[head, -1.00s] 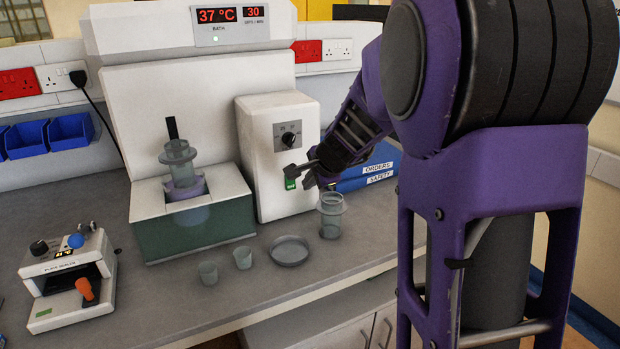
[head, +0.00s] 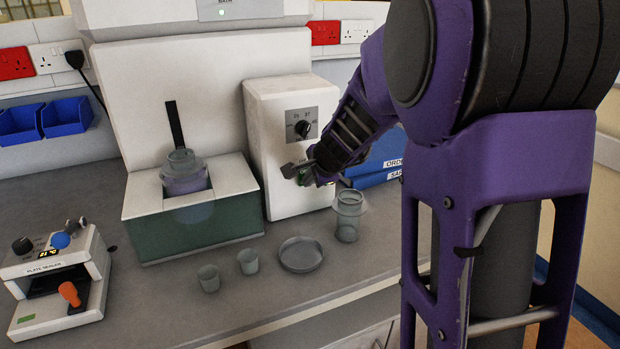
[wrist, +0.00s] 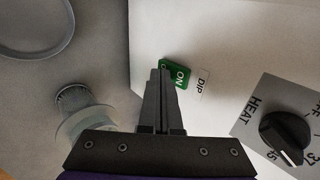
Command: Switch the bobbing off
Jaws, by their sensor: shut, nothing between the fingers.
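The green rocker switch (wrist: 180,74) on the front of the white control box (head: 262,110) shows "ON" in the wrist view, beside a "DIP" label (wrist: 201,84). Its other end is partly hidden by my fingers. In the head view the switch (head: 303,178) is mostly covered by my gripper. My gripper (wrist: 160,73) is shut and empty, its fingertips at the switch's left end; I cannot tell whether they touch it. The clear basket (head: 182,162) sits low in the bath (head: 140,198), below a dark vertical slot (head: 174,122).
A heat dial (head: 303,129) is above the switch. A clear jar (head: 349,214) stands below my gripper, close to the box. A shallow dish (head: 300,254) and two small cups (head: 248,262) are in front. A plate sealer (head: 55,280) stands at left.

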